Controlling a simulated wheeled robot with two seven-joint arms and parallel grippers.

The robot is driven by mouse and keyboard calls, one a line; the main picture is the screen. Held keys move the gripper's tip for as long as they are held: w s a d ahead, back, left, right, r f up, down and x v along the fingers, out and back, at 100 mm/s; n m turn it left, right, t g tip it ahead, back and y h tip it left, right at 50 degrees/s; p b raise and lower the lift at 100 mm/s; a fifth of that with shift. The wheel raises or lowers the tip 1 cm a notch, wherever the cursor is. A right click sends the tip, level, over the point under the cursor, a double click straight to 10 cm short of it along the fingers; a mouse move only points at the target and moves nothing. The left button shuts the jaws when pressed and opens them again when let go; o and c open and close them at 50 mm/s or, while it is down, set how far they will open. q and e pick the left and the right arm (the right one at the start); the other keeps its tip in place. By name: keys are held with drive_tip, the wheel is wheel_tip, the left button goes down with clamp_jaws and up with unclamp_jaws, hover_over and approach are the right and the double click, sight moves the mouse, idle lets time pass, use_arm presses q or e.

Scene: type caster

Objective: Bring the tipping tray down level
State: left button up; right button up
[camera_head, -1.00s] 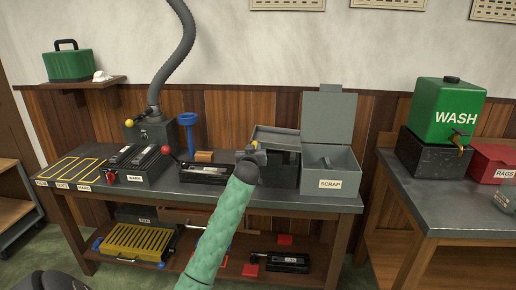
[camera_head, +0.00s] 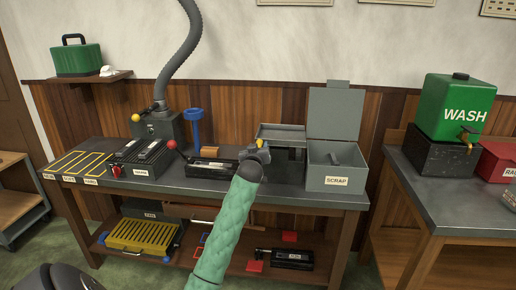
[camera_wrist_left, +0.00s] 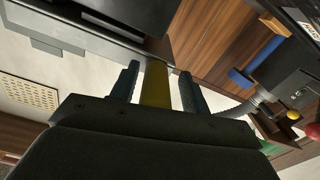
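The grey tipping tray (camera_head: 281,131) sits on a dark box beside the scrap bin, at the right end of the bench in the head view. It looks close to level, though its exact tilt is hard to tell. My left gripper (camera_head: 261,147) is at the tray's left front corner, by a small yellow handle. In the left wrist view the yellow handle (camera_wrist_left: 157,85) lies between the two fingers of my left gripper (camera_wrist_left: 158,84), with a thin gap on each side. The fingers look open around it. My right gripper is out of view.
The grey scrap bin (camera_head: 337,165) with its lid raised stands just right of the tray. A black caster unit (camera_head: 209,169), a blue stand (camera_head: 193,127) and a red-knobbed lever (camera_head: 171,145) are to the left. The wash bench (camera_head: 450,205) is at the right.

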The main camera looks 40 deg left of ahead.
use_arm(q)
drive_tip(key=shift+d+r, duration=0.1)
drive_tip(key=b+v, duration=0.1)
drive_tip(key=v, duration=0.6)
drive_tip(key=shift+s, duration=0.4)
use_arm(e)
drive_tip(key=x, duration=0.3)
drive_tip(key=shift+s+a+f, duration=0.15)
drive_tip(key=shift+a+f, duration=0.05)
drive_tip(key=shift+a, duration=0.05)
use_arm(q)
drive_tip(key=shift+d, duration=0.1)
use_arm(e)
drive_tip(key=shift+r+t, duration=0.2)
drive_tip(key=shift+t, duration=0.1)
